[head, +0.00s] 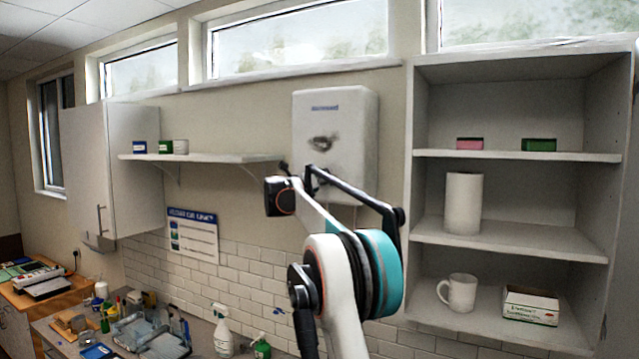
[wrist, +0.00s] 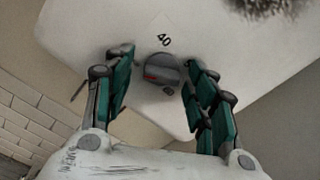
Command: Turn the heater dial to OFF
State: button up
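The heater (head: 352,115) is a white rounded box on the wall, with a dark patch on its front; its face also fills much of the wrist view (wrist: 225,50). The dial (wrist: 162,70) is a small dark grey knob with a red mark toward its lower left. A tilted "40" is printed just above it. My gripper (wrist: 158,58) is open, with one teal finger on each side of the dial. The right finger looks very close to the dial; contact cannot be told. In the head view my arm reaches the heater's lower part and the dial cannot be made out.
A wall shelf (head: 205,158) with small boxes is left of the heater. An open shelf unit (head: 515,240) with a paper roll, mug and box stands close on the right. A cluttered counter with a spray bottle (head: 222,330) lies below left.

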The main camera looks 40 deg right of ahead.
jog(key=shift+a, duration=0.1)
jog(key=v, duration=1.2)
dwell(0.4)
